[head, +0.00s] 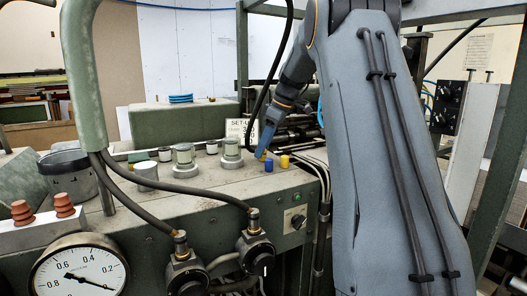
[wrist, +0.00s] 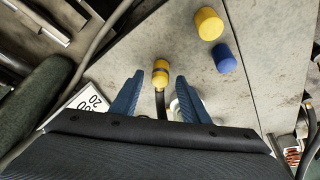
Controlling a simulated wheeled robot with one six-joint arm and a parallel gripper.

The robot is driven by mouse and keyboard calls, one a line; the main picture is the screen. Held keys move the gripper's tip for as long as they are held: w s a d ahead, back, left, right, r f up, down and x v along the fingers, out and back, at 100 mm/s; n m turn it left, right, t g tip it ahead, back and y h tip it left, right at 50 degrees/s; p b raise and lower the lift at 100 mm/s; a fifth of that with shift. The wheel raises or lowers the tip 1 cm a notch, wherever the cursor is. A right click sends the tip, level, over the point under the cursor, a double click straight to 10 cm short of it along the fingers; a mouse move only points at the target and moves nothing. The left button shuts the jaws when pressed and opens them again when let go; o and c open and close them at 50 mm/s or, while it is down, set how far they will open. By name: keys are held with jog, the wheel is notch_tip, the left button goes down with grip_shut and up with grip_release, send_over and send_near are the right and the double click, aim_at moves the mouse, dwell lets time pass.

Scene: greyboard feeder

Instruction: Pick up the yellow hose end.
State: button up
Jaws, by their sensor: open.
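The yellow hose end (wrist: 160,72) shows in the wrist view on the end of a short black hose. It appears between the tips of my gripper's two blue fingers, with a gap on each side. My gripper (wrist: 159,77) is open and holds nothing. How far the hose end lies below the fingertips I cannot tell. In the head view my gripper (head: 264,146) points down over the grey-green machine top, and a small bit of the yellow hose end (head: 261,156) shows at its tip, the rest hidden.
A yellow cap (wrist: 209,24) and a blue cap (wrist: 224,57) stand close by on the machine top, to the right in the wrist view. A white printed sign (head: 237,128) is behind. Glass-topped fittings (head: 184,156), black hoses and a pressure gauge (head: 80,270) are to the left.

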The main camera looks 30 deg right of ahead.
jog(key=shift+w+a+f, duration=0.15)
jog(key=shift+a+f, duration=0.05)
jog(key=shift+f, duration=0.5)
grip_shut()
notch_tip(320, 180, up, 18)
jog(key=b, duration=0.3)
dwell(0.3)
